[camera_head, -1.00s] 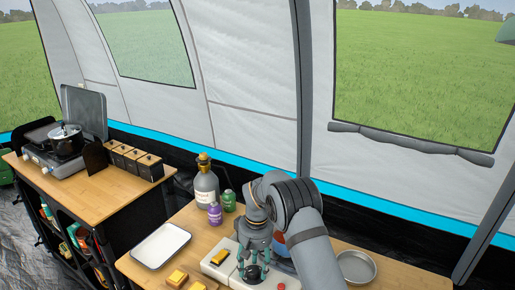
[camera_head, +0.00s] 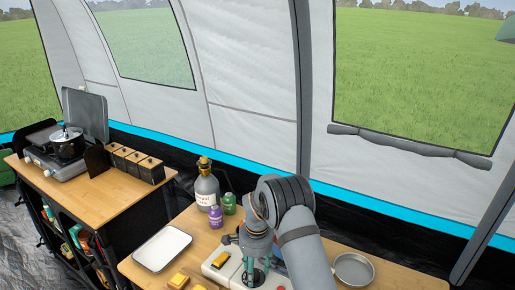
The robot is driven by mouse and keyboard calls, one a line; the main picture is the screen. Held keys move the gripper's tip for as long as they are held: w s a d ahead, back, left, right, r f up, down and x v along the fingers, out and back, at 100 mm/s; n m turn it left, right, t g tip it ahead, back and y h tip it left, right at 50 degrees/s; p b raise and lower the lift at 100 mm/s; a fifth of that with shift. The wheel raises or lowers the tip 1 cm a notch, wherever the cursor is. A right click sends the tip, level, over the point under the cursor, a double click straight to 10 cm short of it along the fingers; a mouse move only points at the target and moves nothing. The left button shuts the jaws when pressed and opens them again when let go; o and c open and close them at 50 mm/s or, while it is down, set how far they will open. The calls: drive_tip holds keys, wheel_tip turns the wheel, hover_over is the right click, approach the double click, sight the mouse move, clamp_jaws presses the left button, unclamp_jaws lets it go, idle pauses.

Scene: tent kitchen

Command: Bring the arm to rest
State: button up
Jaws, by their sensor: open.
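My gripper (camera_head: 254,272) points down over the white and grey unit (camera_head: 222,272) on the front table, at the bottom of the view. Its fingers are apart with a dark round part of the unit showing between and below them. I see nothing held in it. Whether the fingertips touch the unit cannot be told. My arm comes in from the lower right and hides part of the table behind it.
On the front table are a white tray (camera_head: 162,249), yellow blocks (camera_head: 178,281), a large grey bottle (camera_head: 206,188), a purple bottle (camera_head: 215,216), a green bottle (camera_head: 229,204) and a round metal pan (camera_head: 353,269). A stove with a pot (camera_head: 67,143) stands on the left cabinet (camera_head: 97,202).

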drive_tip(key=shift+m+p, duration=0.5)
drive_tip(key=shift+m, duration=0.6)
